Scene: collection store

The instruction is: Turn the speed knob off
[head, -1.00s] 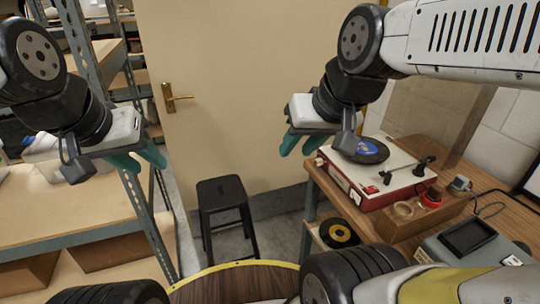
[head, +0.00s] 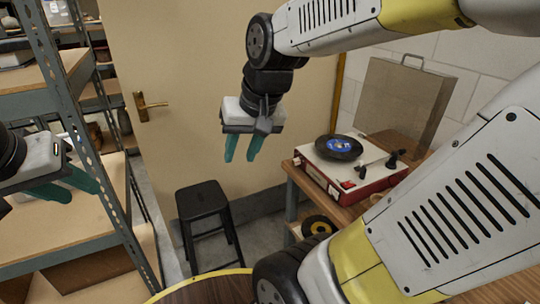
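A red and white record player (head: 352,165) stands on a wooden desk at the right, its clear lid (head: 402,105) raised behind it. A black record with a blue label (head: 339,147) lies on it. Small dark controls sit on its right side and a red part on its front corner; I cannot tell which is the speed knob. My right gripper (head: 242,150) hangs open and empty in front of the door, left of the player, with green fingers pointing down. My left gripper (head: 80,186) is at the left edge by the shelving, fingers apart and empty.
A black stool (head: 203,203) stands before the cream door (head: 190,110). Metal shelving (head: 75,110) fills the left side. Another record (head: 318,226) with a yellow label sits below the desk top. My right arm covers much of the desk (head: 293,178).

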